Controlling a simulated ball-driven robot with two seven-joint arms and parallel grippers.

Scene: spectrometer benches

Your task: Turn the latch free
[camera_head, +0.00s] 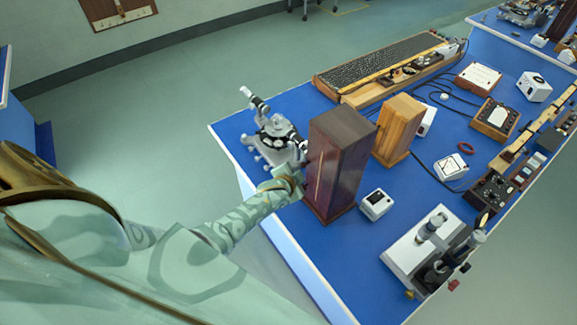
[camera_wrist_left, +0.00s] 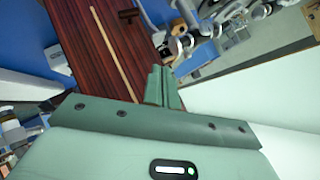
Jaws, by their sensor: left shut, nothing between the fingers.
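A tall dark reddish-brown wooden box (camera_head: 346,168) stands upright near the left edge of the blue bench. In the left wrist view its face (camera_wrist_left: 80,40) carries a pale narrow strip (camera_wrist_left: 115,55) and a small dark brown T-shaped piece (camera_wrist_left: 128,15), which looks like the latch. In the head view the latch cannot be made out. My left gripper (camera_head: 298,180) is beside the box's left face. In the left wrist view its fingers (camera_wrist_left: 160,72) are shut and empty, close to the box edge and apart from the latch. My right gripper is out of view.
A grey metal spectrometer (camera_head: 272,136) stands just left of the box, close to my gripper. A lighter wooden box (camera_head: 398,130) and a small white meter (camera_head: 376,204) stand to the right. A microscope-like instrument (camera_head: 432,245) is at the front. Blue bench (camera_head: 330,240) is bare before the box.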

